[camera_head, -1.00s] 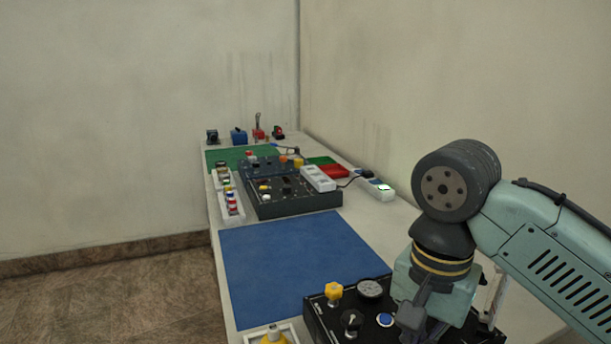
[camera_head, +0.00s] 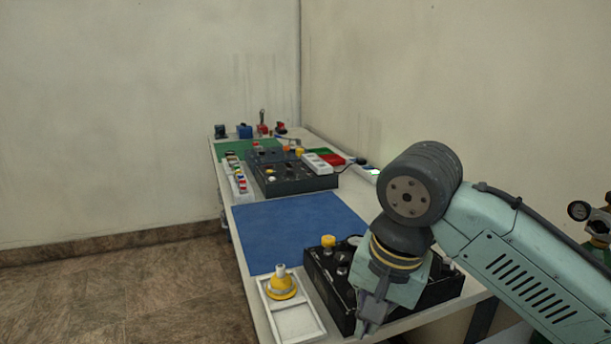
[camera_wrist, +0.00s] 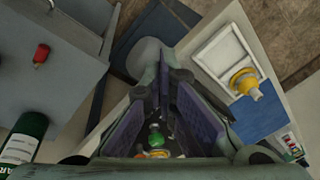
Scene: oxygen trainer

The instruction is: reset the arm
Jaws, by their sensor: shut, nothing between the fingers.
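My gripper (camera_head: 366,318) hangs at the end of my arm in the head view, pointing down over the near edge of the black control panel (camera_head: 440,292). My gripper's dark fingers also show in the wrist view (camera_wrist: 163,78). They are shut with nothing held. The panel has a yellow knob (camera_head: 328,241) and several other controls; my gripper and wrist hide part of it. In the wrist view, a green and a yellow part show low between the fingers, partly hidden.
A white tray (camera_head: 316,326) with a yellow fitting (camera_head: 282,286) lies left of the panel. A bare blue mat (camera_head: 290,228) lies behind. A second dark panel (camera_head: 295,187) stands farther back. A gauge (camera_head: 579,211) shows at right. A green cylinder (camera_wrist: 24,138) shows in the wrist view.

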